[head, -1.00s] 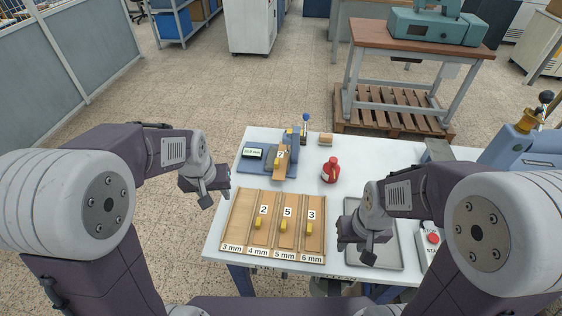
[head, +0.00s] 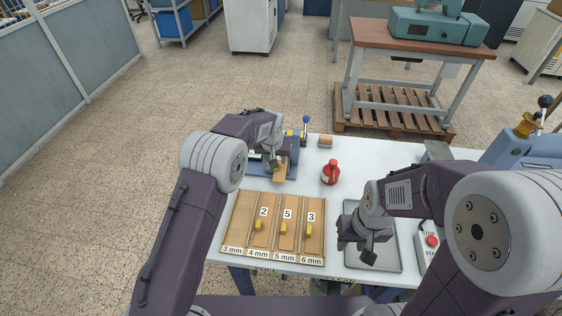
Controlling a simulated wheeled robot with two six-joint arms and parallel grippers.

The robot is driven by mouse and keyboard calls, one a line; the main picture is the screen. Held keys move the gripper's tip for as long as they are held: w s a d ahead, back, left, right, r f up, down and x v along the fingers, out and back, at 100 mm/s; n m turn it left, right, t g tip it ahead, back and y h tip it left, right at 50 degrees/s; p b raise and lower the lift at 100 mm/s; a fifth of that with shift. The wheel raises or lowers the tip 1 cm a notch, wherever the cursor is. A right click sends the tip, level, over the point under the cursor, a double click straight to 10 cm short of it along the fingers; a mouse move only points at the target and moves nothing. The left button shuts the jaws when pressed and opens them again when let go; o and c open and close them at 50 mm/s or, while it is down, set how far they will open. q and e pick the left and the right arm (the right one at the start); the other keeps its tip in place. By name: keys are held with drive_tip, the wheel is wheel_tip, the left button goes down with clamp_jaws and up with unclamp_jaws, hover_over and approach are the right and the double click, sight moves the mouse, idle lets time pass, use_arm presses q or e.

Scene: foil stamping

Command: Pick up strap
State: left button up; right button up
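A tan strap (head: 280,174) lies on the blue-grey gauge (head: 256,169) at the back left of the white table. My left gripper (head: 275,163) is over the strap's upper part and hides its number label and yellow piece. Whether its fingers touch or grip the strap cannot be told. Other straps, labelled 2, 5 and 3, lie in the wooden sorting tray (head: 236,222), each with a yellow piece on it. My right gripper (head: 356,250) hangs over the left part of the grey metal tray (head: 388,256), with its fingers apart and nothing seen between them.
A red bottle (head: 330,173) stands right of the gauge, and a small tan block (head: 326,141) is behind it. A control box with a red button (head: 432,240) and a blue machine (head: 508,150) are at the right. Bare table lies between bottle and sorting tray.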

use_arm(q)
drive_tip(key=shift+w+f+p, duration=0.15)
drive_tip(key=shift+f+p, duration=0.1)
drive_tip(key=shift+p, duration=0.05)
drive_tip(key=p+x, duration=0.1)
drive_tip(key=x, duration=0.2)
drive_tip(key=shift+w+f, duration=0.1)
drive_tip(key=shift+f, duration=0.3)
drive_tip(key=shift+w+f, duration=0.25)
drive_tip(key=shift+f, duration=0.05)
drive_tip(key=shift+s, duration=0.15)
clamp_jaws()
drive_tip(key=shift+r, duration=0.15)
